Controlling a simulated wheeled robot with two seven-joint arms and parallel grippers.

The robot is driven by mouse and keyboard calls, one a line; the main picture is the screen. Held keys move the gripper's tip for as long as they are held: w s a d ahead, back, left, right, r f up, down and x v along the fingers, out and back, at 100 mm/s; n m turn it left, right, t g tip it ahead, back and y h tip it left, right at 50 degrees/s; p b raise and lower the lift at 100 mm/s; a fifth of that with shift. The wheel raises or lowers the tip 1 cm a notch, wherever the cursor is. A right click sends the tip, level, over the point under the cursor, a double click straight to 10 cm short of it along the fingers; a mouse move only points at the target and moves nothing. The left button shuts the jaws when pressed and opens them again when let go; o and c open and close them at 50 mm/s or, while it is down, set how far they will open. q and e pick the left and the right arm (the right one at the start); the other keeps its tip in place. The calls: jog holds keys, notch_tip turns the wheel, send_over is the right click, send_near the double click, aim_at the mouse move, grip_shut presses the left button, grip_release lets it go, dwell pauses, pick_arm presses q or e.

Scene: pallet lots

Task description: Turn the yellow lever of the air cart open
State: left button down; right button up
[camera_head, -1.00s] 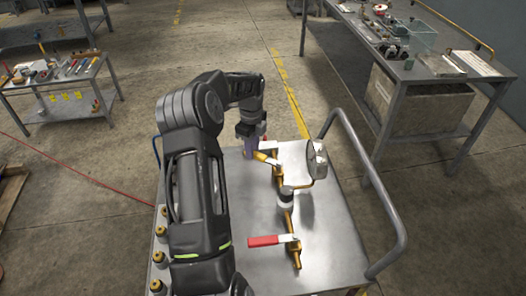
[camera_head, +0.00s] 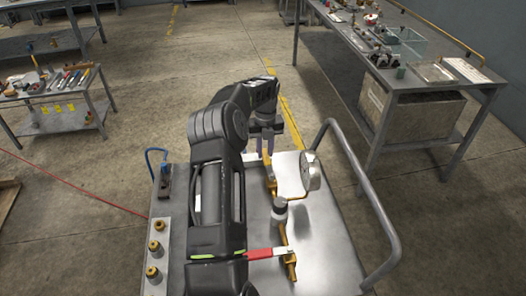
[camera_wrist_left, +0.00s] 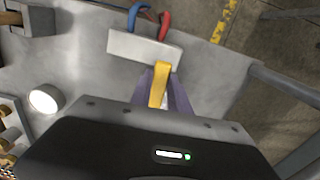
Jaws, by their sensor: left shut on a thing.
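The air cart (camera_head: 325,245) has a grey metal top carrying a brass pipe (camera_head: 281,228). My left gripper (camera_head: 265,146) is over the far part of the cart, at the far end of the pipe. In the left wrist view its purple fingers (camera_wrist_left: 163,96) are shut on the yellow lever (camera_wrist_left: 159,82), which sits between them. In the head view the lever is mostly hidden by the gripper. A red lever (camera_head: 264,253) lies across the near end of the pipe. My right gripper is not in view.
A round gauge (camera_head: 311,170) stands just right of the pipe, close to my left gripper. A grey rail (camera_head: 375,205) borders the cart's right side. Brass fittings (camera_head: 155,247) line the left side. A white plate (camera_wrist_left: 145,46) is near the lever. A workbench (camera_head: 440,78) stands at right.

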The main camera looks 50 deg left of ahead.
pick_arm(q)
jog(key=shift+w+d+m, duration=0.15)
jog(key=shift+w+m, duration=0.15)
jog(key=shift+m, duration=0.1)
jog(key=c, duration=1.2)
grip_release()
jog(key=shift+c, duration=0.2)
jog(key=shift+r, duration=0.15)
notch_tip(320, 180, up, 8)
jog(key=shift+f+b, duration=0.2)
jog(key=shift+b, duration=0.5)
jog(key=shift+d+f, duration=0.1)
